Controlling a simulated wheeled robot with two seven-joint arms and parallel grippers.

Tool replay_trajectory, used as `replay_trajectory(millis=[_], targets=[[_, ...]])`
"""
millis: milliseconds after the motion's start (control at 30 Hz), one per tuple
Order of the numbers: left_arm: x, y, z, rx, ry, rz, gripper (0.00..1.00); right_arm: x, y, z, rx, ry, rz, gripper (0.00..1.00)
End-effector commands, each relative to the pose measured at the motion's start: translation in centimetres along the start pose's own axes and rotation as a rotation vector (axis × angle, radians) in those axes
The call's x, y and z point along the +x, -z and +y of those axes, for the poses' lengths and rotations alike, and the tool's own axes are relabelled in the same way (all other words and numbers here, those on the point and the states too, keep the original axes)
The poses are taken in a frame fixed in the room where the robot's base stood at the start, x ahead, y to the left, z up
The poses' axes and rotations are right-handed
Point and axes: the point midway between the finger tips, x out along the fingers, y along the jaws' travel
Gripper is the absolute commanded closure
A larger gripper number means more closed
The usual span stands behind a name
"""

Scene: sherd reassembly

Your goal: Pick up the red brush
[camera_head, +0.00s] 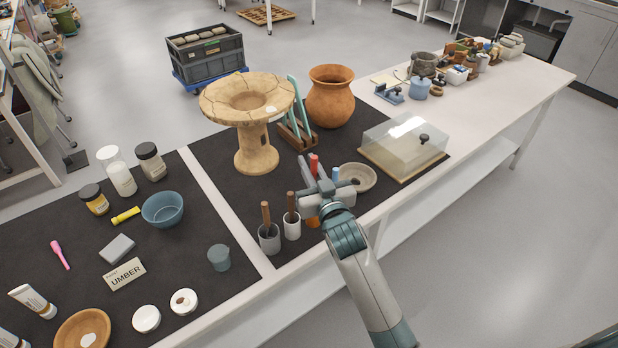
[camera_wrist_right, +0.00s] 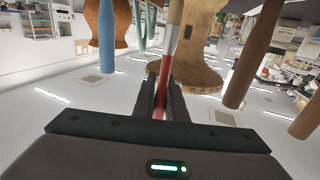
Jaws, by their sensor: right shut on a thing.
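The red brush (camera_head: 314,164) shows its red tip just above my right gripper (camera_head: 317,184) in the head view. In the right wrist view its red handle (camera_wrist_right: 160,102) runs between the two fingers of my right gripper (camera_wrist_right: 162,95), which is shut on it. The gripper hides most of the brush in the head view. An orange cup (camera_head: 313,222) shows partly below the gripper; I cannot tell whether the brush's lower end is inside it. My left gripper is not in view.
Close by are a grey cup (camera_head: 269,240) and a white cup (camera_head: 291,228) with brown-handled tools, a blue handle (camera_head: 336,174) and a shallow bowl (camera_head: 357,177). A clay pedestal stand (camera_head: 256,150) and an orange pot (camera_head: 330,100) stand behind. A clear-covered box (camera_head: 405,145) is to the right.

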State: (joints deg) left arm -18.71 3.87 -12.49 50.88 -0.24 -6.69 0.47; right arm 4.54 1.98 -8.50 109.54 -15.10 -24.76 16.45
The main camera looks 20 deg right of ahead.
Motion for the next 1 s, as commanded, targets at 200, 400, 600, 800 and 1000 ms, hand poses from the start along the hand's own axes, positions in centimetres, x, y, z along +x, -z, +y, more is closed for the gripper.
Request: replay_trajectory(millis=[200, 400, 600, 800, 1000], targets=[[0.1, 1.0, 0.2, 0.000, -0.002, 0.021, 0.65, 0.0, 2.1, 0.0, -0.001, -0.001, 0.001, 1.00], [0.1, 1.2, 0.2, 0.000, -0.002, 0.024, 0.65, 0.0, 2.3, 0.0, -0.001, -0.001, -0.001, 1.00], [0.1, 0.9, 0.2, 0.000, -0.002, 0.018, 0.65, 0.0, 2.3, 0.0, -0.001, -0.001, -0.001, 1.00], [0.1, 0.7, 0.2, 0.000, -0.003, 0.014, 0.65, -0.1, 2.2, 0.0, -0.001, -0.001, -0.001, 1.00], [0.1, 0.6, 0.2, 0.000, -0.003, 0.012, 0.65, -1.9, 1.8, -0.1, 0.000, -0.001, -0.002, 1.00]])
